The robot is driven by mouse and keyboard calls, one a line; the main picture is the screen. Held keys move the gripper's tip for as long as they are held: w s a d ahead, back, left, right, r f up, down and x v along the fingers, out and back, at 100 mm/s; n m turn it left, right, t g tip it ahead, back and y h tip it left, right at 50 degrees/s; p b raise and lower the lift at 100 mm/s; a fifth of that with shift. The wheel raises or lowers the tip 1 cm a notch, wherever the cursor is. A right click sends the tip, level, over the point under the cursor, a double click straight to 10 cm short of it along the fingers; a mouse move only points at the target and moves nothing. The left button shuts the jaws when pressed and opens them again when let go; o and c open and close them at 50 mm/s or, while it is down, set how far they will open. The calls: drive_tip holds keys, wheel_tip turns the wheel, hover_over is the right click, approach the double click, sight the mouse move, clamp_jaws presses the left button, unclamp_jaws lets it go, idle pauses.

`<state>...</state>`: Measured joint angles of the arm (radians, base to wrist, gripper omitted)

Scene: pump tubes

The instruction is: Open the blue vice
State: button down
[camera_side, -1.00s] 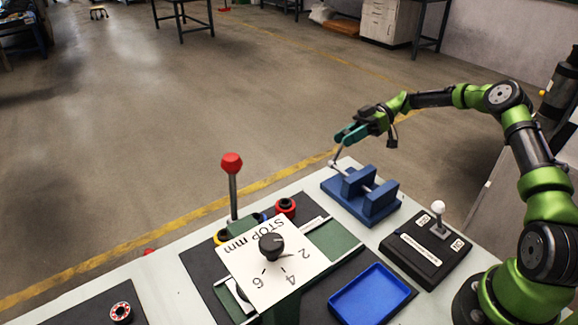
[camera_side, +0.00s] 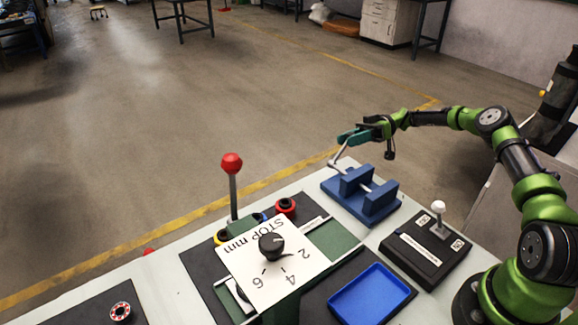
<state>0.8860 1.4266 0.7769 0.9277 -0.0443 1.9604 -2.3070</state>
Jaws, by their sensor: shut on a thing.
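The blue vice (camera_side: 352,207) stands near the far edge of the bench, with two blue jaw blocks and a gap between them. A grey screw runs through the blocks. Its grey handle (camera_side: 339,155) sticks up at a tilt from the far left end of the vice. My gripper (camera_side: 347,138), with teal fingers, is shut on the upper end of the handle, above and to the left of the vice. The fingers partly hide the handle's tip.
A red-knobbed lever (camera_side: 232,163) and a dial plate (camera_side: 266,268) stand left of the vice. A blue tray (camera_side: 341,308) lies in front. A black box with a white-knobbed switch (camera_side: 438,207) is to the right. The air beyond the bench edge is clear.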

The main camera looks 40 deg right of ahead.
drive_tip(key=c, duration=0.9)
unclamp_jaws()
drive_tip(key=shift+f, duration=0.2)
drive_tip(key=shift+o, duration=0.2)
drive_tip(key=shift+r, duration=0.1)
drive_tip(key=s+d, duration=0.1)
drive_tip(key=d, duration=0.6)
drive_tip(key=shift+d, duration=0.2)
drive_tip(key=shift+r, duration=0.1)
